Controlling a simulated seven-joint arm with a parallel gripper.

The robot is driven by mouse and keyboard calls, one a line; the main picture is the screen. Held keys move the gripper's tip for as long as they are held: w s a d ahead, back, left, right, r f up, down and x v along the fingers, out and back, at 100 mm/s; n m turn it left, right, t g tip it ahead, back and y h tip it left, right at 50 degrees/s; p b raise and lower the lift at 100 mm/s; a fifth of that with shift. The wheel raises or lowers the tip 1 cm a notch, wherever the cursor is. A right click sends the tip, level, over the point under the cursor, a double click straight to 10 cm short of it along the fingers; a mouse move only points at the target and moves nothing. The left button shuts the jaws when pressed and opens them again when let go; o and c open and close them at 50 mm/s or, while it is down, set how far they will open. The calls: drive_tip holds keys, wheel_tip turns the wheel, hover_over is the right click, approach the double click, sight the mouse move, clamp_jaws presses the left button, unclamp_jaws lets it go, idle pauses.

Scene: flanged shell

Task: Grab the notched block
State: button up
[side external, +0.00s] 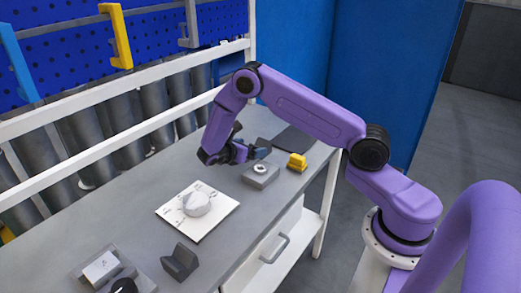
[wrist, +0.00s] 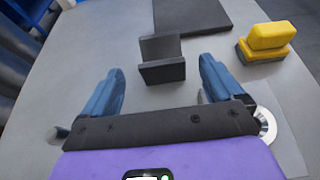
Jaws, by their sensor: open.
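A dark grey notched block (wrist: 163,70) stands on the table in the wrist view, with a raised back part and a lower front part. It lies ahead of and between the two blue fingers of my gripper (wrist: 161,68), which are spread apart and empty. In the side view my gripper (side external: 250,153) hangs low over the far part of the table. There the block is mostly hidden behind the fingers. Whether the fingertips overlap its sides in depth is hard to tell. A similar dark angled block (side external: 180,263) stands at the table's near edge.
A yellow stepped block (side external: 297,162) and a grey block with a metal ring (side external: 261,176) stand close to my gripper. A dark flat plate (side external: 294,138) lies behind. A white round part (side external: 197,203) sits on a white sheet (side external: 222,208). Grey parts (side external: 102,268) lie at the near left.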

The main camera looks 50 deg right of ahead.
sight(262, 144)
drive_tip(key=shift+x, duration=4)
drive_tip(key=shift+r, duration=0.15)
drive_tip(key=c, duration=1.5)
clamp_jaws()
drive_tip(key=shift+r, duration=0.1)
